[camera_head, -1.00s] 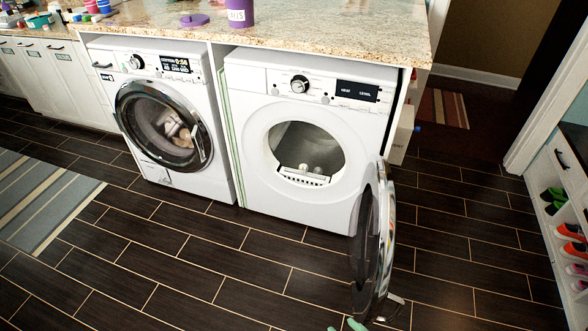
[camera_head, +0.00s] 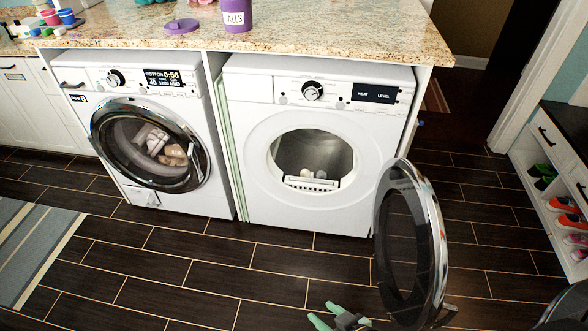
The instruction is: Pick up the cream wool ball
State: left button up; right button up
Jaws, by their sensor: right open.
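Small pale balls (camera_head: 307,173) lie together at the bottom of the open dryer drum, just behind the front lip. They are tiny in view, and I cannot tell which one is the cream wool ball. The white dryer (camera_head: 270,180) has its round door (camera_head: 436,225) swung wide open to the right. My right gripper (camera_head: 325,312), with green fingers, is at the bottom edge, low in front of the dryer and left of the open door. Its fingers are apart with nothing between them. My left gripper is not in view.
A washer (camera_head: 92,130) with a shut door and laundry inside stands left of the dryer. The granite counter (camera_head: 340,40) above holds a purple tub (camera_head: 237,15) and its lid (camera_head: 181,26). A shoe shelf (camera_head: 535,165) stands at right. The dark floor (camera_head: 250,265) before the machines is clear.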

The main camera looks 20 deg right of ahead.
aim_at(305, 173)
jog(key=i, duration=1.25)
